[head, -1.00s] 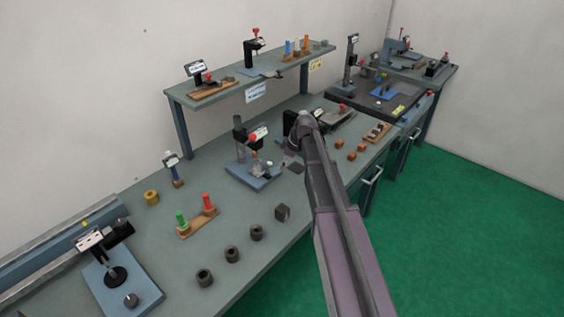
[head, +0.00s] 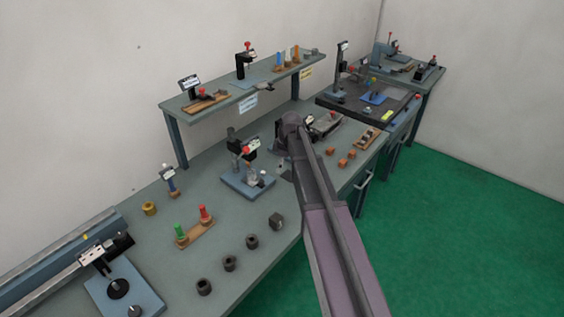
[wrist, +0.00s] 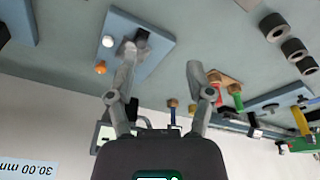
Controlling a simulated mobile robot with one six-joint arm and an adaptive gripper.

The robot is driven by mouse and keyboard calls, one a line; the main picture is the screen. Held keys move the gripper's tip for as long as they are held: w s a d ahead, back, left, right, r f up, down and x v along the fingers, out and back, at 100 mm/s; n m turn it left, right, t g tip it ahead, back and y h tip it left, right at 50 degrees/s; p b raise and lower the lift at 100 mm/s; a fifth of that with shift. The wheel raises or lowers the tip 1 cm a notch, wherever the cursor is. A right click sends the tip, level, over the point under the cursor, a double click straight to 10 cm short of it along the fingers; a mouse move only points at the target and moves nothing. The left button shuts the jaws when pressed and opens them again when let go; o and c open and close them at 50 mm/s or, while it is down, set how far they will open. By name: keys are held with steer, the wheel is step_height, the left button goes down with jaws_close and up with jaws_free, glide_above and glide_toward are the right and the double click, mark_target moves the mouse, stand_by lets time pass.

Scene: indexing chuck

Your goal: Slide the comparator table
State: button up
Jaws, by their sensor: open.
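A stand with a blue base plate (head: 247,185), a dark post and a red-topped gauge (head: 245,149) is on the bench near the middle in the head view. It looks like the comparator; I cannot make out which part is its sliding table. In the wrist view a blue plate (wrist: 151,32) with a white knob (wrist: 107,41) and an orange piece (wrist: 101,67) seems to be this stand, seen upside down. My gripper (wrist: 158,80) is open with nothing between its fingers. In the head view my arm mostly hides it, just right of the stand.
A rack with green and red pegs (head: 194,234) and several dark rings (head: 230,263) lie nearer on the bench. A raised shelf (head: 215,99) runs behind. Orange blocks (head: 343,163) lie right of my arm. Bare bench lies between stand and pegs.

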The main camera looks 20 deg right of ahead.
steer(key=shift+s+a+r+n+g+h+p, duration=0.1)
steer(key=shift+a+r+n+g+h+p, duration=0.2)
steer(key=shift+n+h, duration=0.25)
steer(key=shift+s+a+r+n+g+h+p, duration=0.1)
steer(key=shift+a+r+n+g+h+p, duration=0.15)
steer(key=shift+n+h, duration=0.3)
steer(key=shift+f, duration=0.1)
steer(key=s+a+f+m+b, duration=0.1)
steer(key=s+f+m+b, duration=0.1)
steer(key=s+m, duration=0.6)
steer(key=s+a+f+m+b, duration=0.1)
steer(key=s+f+m+b, duration=0.2)
steer(key=s+m, duration=0.5)
steer(key=s, duration=0.8)
steer(key=shift+s+a, duration=0.35)
